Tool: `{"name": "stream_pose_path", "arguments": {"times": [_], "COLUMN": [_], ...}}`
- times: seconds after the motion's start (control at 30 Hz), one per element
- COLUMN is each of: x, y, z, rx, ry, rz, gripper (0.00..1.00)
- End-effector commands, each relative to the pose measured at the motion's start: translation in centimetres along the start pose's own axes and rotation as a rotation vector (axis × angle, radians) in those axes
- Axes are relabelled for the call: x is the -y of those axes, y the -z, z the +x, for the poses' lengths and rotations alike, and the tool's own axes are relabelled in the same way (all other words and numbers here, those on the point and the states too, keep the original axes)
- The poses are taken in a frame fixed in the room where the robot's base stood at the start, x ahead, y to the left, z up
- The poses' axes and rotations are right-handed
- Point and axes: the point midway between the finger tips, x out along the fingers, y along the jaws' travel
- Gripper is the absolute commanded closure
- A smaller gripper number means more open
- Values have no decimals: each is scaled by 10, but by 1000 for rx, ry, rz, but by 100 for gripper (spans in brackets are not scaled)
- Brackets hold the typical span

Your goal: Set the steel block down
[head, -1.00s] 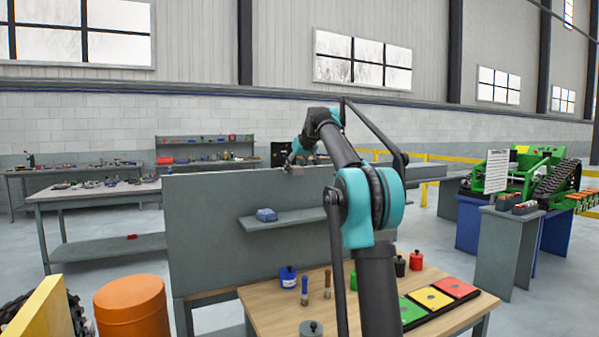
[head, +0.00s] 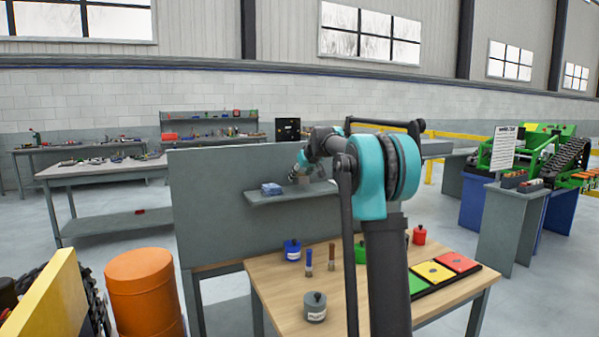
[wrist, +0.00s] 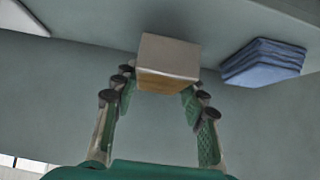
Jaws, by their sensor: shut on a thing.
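The steel block (head: 303,179) is a small grey-tan block at the end of my arm, over the right part of the wall shelf (head: 290,195). In the wrist view the block (wrist: 168,55) sits between the fingertips of my gripper (wrist: 160,84), with a pale front face and a tan lower face. My gripper is shut on it. The shelf also shows in the wrist view (wrist: 225,25), close behind the block. I cannot tell whether the block touches the shelf. My arm hides the shelf's right end in the head view.
A folded blue cloth stack (head: 272,188) lies on the shelf left of the block, with a gap between; it also shows in the wrist view (wrist: 264,62). Below, the wooden bench (head: 275,290) holds jars, cylinders and coloured pads. An orange drum (head: 144,295) stands left.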

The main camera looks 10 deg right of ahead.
Motion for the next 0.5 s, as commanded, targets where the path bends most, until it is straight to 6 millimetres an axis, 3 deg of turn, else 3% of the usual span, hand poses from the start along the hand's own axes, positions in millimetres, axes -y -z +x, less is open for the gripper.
{"name": "stream_pose_path", "arguments": {"times": [0.2,0.5], "x": [0,0], "y": [-18,-20], "z": [17,19], "rx": [-1,-1], "ry": [0,0], "rz": [0,0], "gripper": [100,100]}}
